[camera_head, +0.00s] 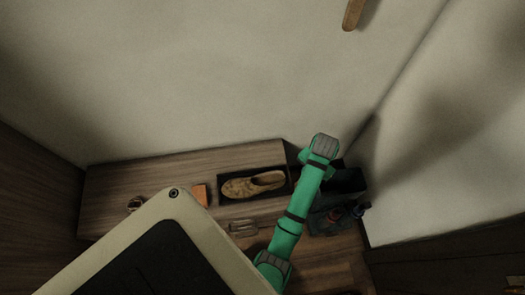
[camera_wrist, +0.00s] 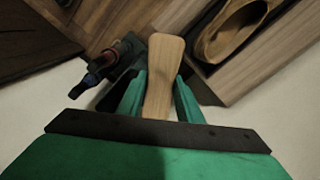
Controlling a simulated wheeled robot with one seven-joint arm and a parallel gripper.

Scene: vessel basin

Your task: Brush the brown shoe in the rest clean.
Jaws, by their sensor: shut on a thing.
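The brown shoe (camera_head: 252,184) lies in a dark, shallow rest (camera_head: 224,199) on the wooden bench. The shoe also shows at the upper right in the wrist view (camera_wrist: 232,32), with its opening in sight. My gripper (camera_wrist: 160,88) is shut on a tan wooden piece, which looks like the brush's handle (camera_wrist: 166,52). Its bristles are not in sight. The held piece is apart from the shoe, to its left in the wrist view. In the head view my green arm hides the fingers and the held piece, to the right of the shoe.
A dark caddy (camera_wrist: 116,64) with bottles (camera_wrist: 92,80) stands close beside the held piece; the bottles also show in the head view (camera_head: 337,214). An orange-brown block (camera_head: 200,194) and a small round item (camera_head: 135,204) lie left of the rest. Pale walls border the bench.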

